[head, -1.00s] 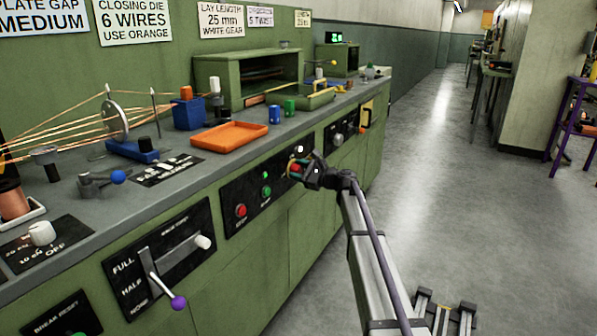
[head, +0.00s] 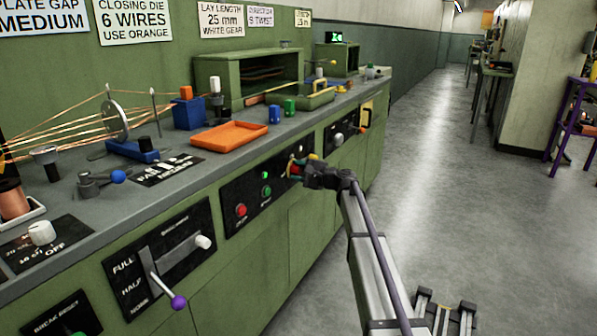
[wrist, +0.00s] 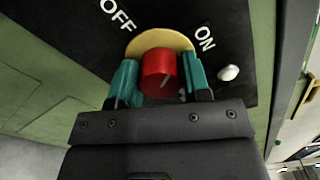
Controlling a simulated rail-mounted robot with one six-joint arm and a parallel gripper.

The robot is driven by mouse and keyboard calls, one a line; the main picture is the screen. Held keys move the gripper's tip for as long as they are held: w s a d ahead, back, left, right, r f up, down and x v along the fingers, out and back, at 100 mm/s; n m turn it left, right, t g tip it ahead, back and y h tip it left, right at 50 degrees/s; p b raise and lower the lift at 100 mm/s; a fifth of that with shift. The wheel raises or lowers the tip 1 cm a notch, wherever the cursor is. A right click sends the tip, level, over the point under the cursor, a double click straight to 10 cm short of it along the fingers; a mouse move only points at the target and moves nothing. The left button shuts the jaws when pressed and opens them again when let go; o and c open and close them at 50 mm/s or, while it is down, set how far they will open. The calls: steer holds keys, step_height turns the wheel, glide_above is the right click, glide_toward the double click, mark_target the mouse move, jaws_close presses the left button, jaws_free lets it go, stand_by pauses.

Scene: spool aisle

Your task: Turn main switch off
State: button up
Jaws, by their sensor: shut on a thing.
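The main switch is a red round knob (wrist: 159,72) on a yellow backing plate (wrist: 160,44), set in a black panel. OFF is printed to its upper left and ON to its upper right in the wrist view. My gripper (wrist: 160,80) has teal fingers, one on each side of the knob, and is shut on it. In the head view my gripper (head: 299,168) is at the panel on the bench front and covers most of the switch.
A white round knob (wrist: 229,72) sits close to the right finger. Red (head: 241,210) and green (head: 266,191) buttons are on the same panel, left of my gripper. A purple-tipped lever (head: 178,302) sticks out farther left. The aisle floor (head: 430,190) on the right is clear.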

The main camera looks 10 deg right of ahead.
steer(key=n, duration=0.5)
steer(key=shift+n, duration=0.3)
steer(key=n, duration=0.5)
steer(key=shift+f+n, duration=0.1)
steer(key=shift+n, duration=0.3)
steer(key=o, duration=0.9)
steer(key=shift+d, duration=0.1)
steer(key=v, duration=1)
steer(key=shift+s+d, duration=0.2)
steer(key=shift+s, duration=0.1)
